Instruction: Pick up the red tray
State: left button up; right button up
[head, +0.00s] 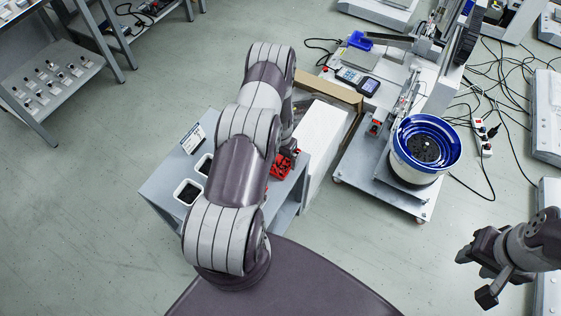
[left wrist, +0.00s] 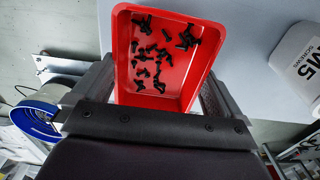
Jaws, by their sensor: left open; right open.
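The red tray (left wrist: 122,60) holds several small black screws (left wrist: 146,62) and fills the upper middle of the left wrist view. In the head view the red tray (head: 281,168) sits on the grey cart, partly hidden by my left arm. My left gripper (left wrist: 155,92) is open, with one finger at the left side of the tray and one at the right side. I cannot tell whether the fingers touch it. My left gripper is mostly hidden behind its arm in the head view. My right gripper (head: 475,272) is open and empty over the floor at the lower right.
The grey cart (head: 160,183) also carries white bins with black parts (head: 187,192) and a white label (head: 193,138). A machine with a blue bowl feeder (head: 426,148) stands to the right of the cart. A white box (head: 322,130) stands between them.

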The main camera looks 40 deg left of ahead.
pick_arm(q)
jog(key=shift+f, duration=0.2)
jog(key=c, duration=0.8)
jog(key=shift+o, duration=0.2)
jog(key=shift+r, duration=0.15)
